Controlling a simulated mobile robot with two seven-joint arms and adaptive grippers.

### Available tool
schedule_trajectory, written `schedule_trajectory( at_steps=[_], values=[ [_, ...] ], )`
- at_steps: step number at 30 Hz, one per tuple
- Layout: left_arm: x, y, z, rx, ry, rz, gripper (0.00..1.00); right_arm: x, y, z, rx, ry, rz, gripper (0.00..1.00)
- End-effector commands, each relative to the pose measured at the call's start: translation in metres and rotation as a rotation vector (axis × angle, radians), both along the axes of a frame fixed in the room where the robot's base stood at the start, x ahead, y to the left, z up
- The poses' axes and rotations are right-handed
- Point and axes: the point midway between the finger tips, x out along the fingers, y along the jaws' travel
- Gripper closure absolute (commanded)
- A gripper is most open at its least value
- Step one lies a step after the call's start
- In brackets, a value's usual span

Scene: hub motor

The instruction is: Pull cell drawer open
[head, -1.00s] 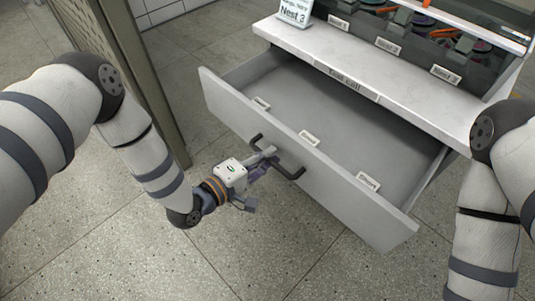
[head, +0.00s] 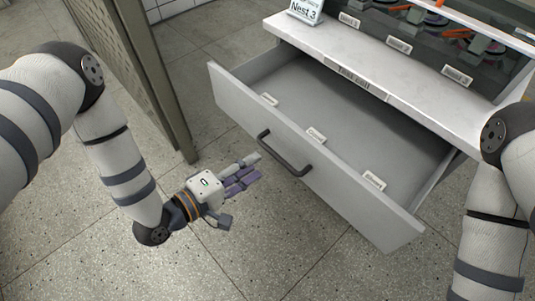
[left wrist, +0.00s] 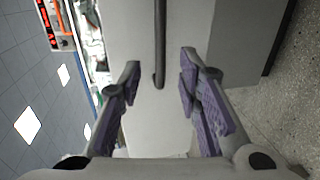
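The grey cell drawer (head: 330,185) stands pulled out from under the white counter in the head view, and its inside shows. Its dark bar handle (head: 283,153) is on the drawer front; it also shows in the left wrist view (left wrist: 160,45). My left gripper (head: 250,168) is just in front of the handle and apart from it. In the left wrist view its purple-padded fingers (left wrist: 158,75) are spread with nothing between them, and the handle lies ahead of them. My right gripper is out of view; only part of my right arm shows.
The white counter (head: 400,95) carries a Nest 3 sign (head: 305,10) and labelled bays with coloured parts. Small label tags (head: 316,135) sit inside the drawer. A perforated panel (head: 125,70) stands at the left. The speckled floor (head: 290,265) in front of the drawer is clear.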

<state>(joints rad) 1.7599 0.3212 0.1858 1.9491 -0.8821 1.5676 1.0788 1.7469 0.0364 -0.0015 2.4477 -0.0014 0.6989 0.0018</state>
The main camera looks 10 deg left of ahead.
Motion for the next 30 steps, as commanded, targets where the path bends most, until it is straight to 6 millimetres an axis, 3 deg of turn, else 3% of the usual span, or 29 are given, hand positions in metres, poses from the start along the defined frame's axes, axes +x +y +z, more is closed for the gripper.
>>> schedule_trajectory(
  at_steps=[6, 20, 23, 26, 28, 30],
  values=[
    [-0.03, 0.022, 0.008, 0.0, 0.001, 0.001, 0.69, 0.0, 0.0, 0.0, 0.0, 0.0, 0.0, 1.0],
    [-0.034, 0.024, 0.009, -0.001, -0.001, 0.0, 0.69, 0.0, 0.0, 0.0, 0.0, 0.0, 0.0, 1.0],
    [-0.042, 0.021, -0.001, 0.081, 0.038, -0.019, 0.69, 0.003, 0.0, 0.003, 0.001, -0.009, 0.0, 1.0],
    [-0.086, 0.02, -0.04, 0.403, 0.194, -0.135, 0.69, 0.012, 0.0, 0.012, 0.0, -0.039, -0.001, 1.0],
    [-0.141, 0.033, -0.065, 0.672, 0.347, -0.291, 0.69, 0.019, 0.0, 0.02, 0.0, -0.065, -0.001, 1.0],
    [-0.197, 0.054, -0.075, 0.877, 0.491, -0.461, 0.69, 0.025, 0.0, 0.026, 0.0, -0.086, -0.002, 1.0]
  ],
)
